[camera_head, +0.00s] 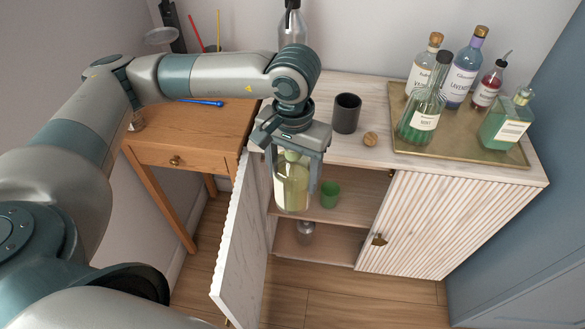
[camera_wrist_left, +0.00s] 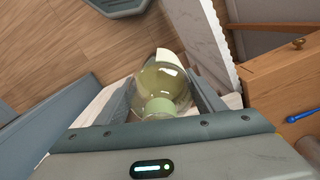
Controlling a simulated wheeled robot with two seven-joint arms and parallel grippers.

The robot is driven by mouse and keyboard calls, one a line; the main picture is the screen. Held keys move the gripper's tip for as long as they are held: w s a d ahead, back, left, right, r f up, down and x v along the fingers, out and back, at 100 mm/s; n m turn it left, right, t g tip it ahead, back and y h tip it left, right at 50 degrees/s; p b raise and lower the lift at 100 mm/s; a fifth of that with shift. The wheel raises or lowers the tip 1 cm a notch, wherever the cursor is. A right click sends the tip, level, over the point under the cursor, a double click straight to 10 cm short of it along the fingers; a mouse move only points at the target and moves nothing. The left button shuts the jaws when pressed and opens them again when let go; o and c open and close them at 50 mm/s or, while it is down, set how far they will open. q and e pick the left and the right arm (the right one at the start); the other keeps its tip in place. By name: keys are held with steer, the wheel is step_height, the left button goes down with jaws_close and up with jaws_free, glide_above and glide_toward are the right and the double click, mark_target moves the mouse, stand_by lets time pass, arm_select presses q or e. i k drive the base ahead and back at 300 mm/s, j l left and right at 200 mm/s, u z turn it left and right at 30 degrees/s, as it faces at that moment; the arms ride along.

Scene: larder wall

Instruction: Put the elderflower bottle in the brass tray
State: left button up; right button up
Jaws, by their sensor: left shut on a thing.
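A rounded glass bottle (camera_head: 292,190) with yellow-green liquid, a green cap and a pale label hangs upright in my left gripper (camera_head: 293,172). I take it for the elderflower bottle, though its label text cannot be read. The left gripper is shut on it near the neck, in front of the open cabinet and below its top. In the left wrist view the bottle (camera_wrist_left: 162,82) sits between the two fingers, its green cap nearest the palm. The brass tray (camera_head: 455,160) lies on the cabinet top at the right. My right gripper is not in view.
The tray holds several bottles, including mint (camera_head: 421,118) and lavender (camera_head: 464,68); its front middle is bare. A dark cup (camera_head: 346,113) and a cork-like ball (camera_head: 370,139) stand left of it. The cabinet's left door (camera_head: 240,245) is open. A green cup (camera_head: 330,194) is inside.

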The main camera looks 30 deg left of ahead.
mark_target(455, 128)
steer(key=i+l+z, duration=0.15)
steer(key=z, duration=0.2)
steer(key=i+l+z, duration=0.15)
steer(key=z, duration=0.2)
steer(key=i+l+z, duration=0.2)
steer(key=z, duration=0.15)
